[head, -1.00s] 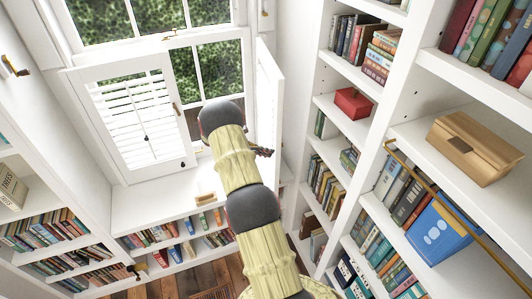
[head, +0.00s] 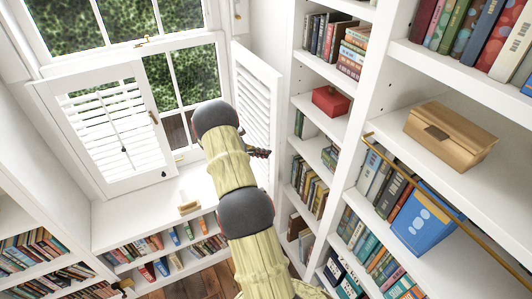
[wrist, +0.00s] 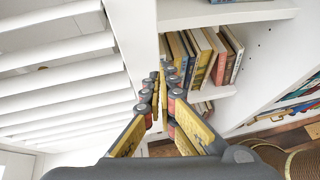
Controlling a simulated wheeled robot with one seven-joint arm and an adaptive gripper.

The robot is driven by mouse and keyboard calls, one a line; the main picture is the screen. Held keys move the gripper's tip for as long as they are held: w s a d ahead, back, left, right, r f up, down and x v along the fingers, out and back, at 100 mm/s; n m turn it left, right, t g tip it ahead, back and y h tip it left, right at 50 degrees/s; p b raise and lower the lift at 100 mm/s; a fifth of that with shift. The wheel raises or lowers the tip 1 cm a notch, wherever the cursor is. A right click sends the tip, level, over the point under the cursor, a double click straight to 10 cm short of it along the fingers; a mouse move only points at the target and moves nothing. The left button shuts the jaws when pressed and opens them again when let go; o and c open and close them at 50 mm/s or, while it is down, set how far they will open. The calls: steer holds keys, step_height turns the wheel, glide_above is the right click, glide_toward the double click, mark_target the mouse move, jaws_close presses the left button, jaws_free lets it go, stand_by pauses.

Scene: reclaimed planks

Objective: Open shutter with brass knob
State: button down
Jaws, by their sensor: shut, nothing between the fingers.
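The window's right white louvered shutter (head: 257,95) stands swung out from the frame at an angle, its slatted face partly visible. My arm covers its lower left part, and I see no knob on it. My gripper (head: 261,153) is at the lower part of the right shutter, mostly hidden by my arm. In the wrist view, the shut, empty fingers (wrist: 161,80) are beside the edge of a louvered shutter (wrist: 60,80); contact is unclear.
Tall white bookshelves with a red box (head: 331,101), a wooden box (head: 450,137) and a blue bin (head: 424,220) stand at the right. A brass rail (head: 440,210) crosses their front. A window seat (head: 140,213) with books below it lies under the window.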

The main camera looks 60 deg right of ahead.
steer(key=a+f+b+v, duration=0.1)
steer(key=a+v, duration=0.1)
steer(key=v, duration=1)
steer(key=shift+s, duration=0.3)
